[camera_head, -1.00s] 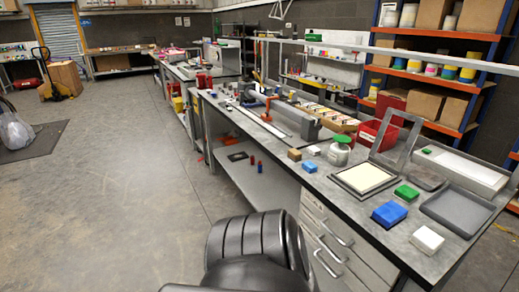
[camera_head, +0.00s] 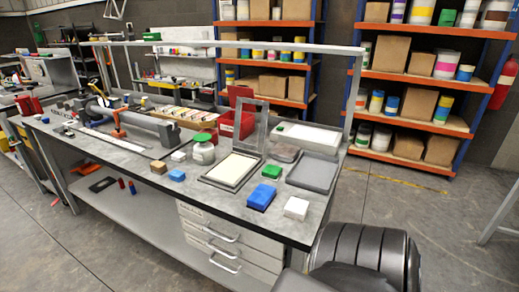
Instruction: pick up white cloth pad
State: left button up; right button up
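A white block-shaped pad (camera_head: 296,208), which looks like the white cloth pad, lies near the front right corner of the grey bench top (camera_head: 225,208). It sits just right of a blue block (camera_head: 261,197) and in front of a grey tray (camera_head: 312,173). A smaller white block (camera_head: 178,156) lies further left, behind a small blue block (camera_head: 177,175). Neither of my grippers shows in the head view. Nothing covers the white pad.
A framed white panel (camera_head: 232,169), a green block (camera_head: 271,171), a lidded jar (camera_head: 203,151) and an upright grey frame (camera_head: 249,115) crowd this end of the bench. Drawers (camera_head: 215,238) are below. Shelves (camera_head: 415,90) stand behind.

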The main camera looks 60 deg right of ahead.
aim_at(179, 157)
jog(key=z, duration=0.45)
jog(key=i, duration=1.1)
jog(key=z, duration=1.8)
